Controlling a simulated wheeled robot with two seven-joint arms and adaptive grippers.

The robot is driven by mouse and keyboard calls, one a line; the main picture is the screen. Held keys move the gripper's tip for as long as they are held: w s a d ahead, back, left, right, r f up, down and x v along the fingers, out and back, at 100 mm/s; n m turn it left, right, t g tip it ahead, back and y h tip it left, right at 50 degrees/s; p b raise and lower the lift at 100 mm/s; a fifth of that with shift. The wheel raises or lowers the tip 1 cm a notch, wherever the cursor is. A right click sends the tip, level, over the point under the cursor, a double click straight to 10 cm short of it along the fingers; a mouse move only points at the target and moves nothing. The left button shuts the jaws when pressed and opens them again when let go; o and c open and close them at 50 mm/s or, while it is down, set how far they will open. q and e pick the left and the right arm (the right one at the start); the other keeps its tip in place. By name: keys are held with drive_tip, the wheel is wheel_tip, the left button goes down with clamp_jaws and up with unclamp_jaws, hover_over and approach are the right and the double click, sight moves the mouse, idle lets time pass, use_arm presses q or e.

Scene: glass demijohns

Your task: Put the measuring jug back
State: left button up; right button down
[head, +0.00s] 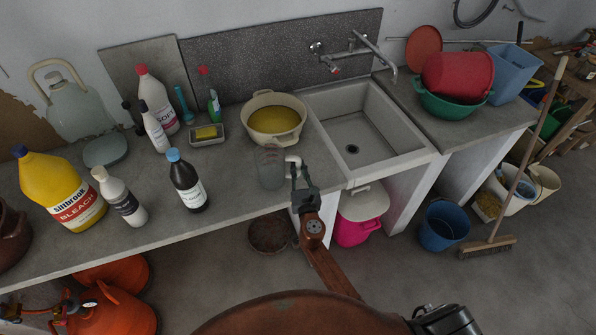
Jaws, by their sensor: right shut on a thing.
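A clear measuring jug (270,167) is upright at the counter's front part, left of the sink. My right gripper (296,168) comes up from the bottom of the view and is shut on the jug's pale handle, on its right side. I cannot tell whether the jug's base touches the counter. A cream basin (275,117) with yellow contents is just behind the jug.
A dark bottle (187,182), a white bottle (120,197) and a yellow bleach jug (58,188) stand left on the counter (235,205). A soap dish (207,134) is behind. The empty sink (366,130) lies right. A glass demijohn (75,105) stands back left.

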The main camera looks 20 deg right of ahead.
drive_tip(key=shift+f, duration=0.1)
drive_tip(key=shift+f, duration=0.2)
drive_tip(key=c, duration=1.9)
unclamp_jaws()
drive_tip(key=shift+r, duration=0.1)
drive_tip(key=shift+s+r, duration=0.1)
drive_tip(key=shift+s, duration=0.05)
drive_tip(key=s, duration=0.4)
drive_tip(key=s+a, duration=0.1)
drive_tip(key=s, duration=0.2)
drive_tip(key=s+a, duration=0.1)
drive_tip(key=s, duration=0.3)
drive_tip(key=shift+s, duration=0.3)
